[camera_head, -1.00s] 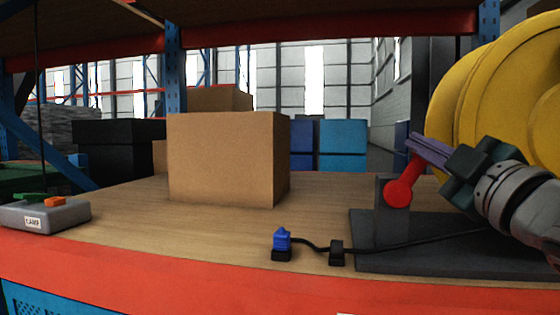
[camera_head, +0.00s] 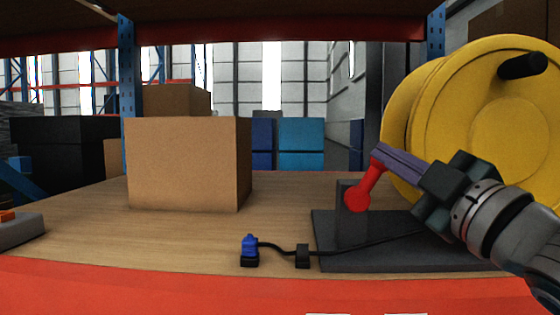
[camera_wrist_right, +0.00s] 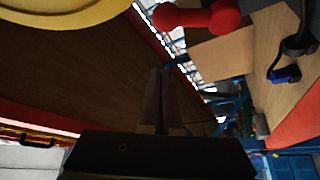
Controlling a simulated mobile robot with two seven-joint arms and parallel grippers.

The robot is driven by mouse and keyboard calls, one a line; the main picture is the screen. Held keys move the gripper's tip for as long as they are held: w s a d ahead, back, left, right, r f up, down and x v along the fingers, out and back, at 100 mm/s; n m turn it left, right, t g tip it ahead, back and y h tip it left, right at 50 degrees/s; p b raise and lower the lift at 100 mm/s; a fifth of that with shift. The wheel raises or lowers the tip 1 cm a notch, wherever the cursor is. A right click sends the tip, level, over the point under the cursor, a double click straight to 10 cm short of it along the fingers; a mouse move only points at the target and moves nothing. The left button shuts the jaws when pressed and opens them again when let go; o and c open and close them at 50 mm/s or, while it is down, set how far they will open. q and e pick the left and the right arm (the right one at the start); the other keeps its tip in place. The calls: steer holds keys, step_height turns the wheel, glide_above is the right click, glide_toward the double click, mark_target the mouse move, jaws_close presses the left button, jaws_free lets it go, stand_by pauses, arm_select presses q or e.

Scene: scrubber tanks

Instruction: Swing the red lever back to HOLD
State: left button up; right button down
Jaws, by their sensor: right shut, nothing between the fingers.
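The red lever (camera_head: 366,186) rises from its round pivot on a grey bracket and leans up and to the right. It also shows at the top of the right wrist view (camera_wrist_right: 196,16). My right gripper (camera_head: 377,152) comes in from the right, with its purple fingers shut and empty. In the head view the fingertips overlap the lever's upper end; I cannot tell whether they touch. In the right wrist view the closed fingers (camera_wrist_right: 156,75) appear apart from the lever. No HOLD marking is readable. My left gripper is not in view.
A yellow reel (camera_head: 470,130) stands right behind the lever. A dark base plate (camera_head: 335,247) carries the bracket. A blue plug (camera_head: 249,244) and a cable clip (camera_head: 302,256) lie in front. A cardboard box (camera_head: 185,165) stands left; bare wood lies between.

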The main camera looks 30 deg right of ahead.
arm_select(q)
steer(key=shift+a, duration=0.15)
arm_select(e)
steer(key=v, duration=0.3)
steer(key=shift+s+a, duration=0.15)
steer(key=shift+s, duration=0.25)
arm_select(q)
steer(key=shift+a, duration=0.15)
